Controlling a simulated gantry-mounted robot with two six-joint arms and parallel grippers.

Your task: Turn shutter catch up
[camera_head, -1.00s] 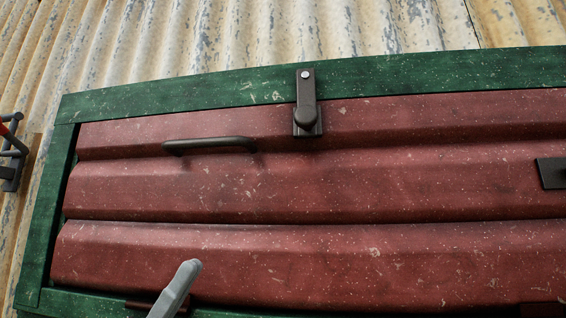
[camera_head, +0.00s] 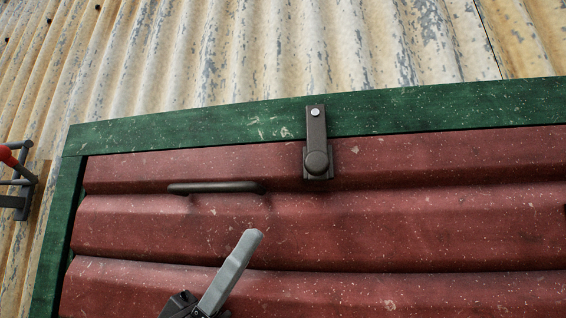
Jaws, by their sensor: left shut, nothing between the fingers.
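The shutter catch (camera_head: 316,135) is a dark metal bar with a round knob at its lower end. It hangs straight down from a pale pivot screw on the green frame, its knob over the top of the red shutter (camera_head: 150,225). My left gripper (camera_head: 250,240) rises from the bottom middle of the view, in front of the shutter. It is shut and empty, below and to the left of the catch and apart from it. My right gripper does not show.
A dark bar handle (camera_head: 215,187) is fixed to the shutter left of the catch. The green frame (camera_head: 200,128) runs around the shutter. A bracket holding something red (camera_head: 8,157) is on the corrugated wall (camera_head: 250,50) at far left.

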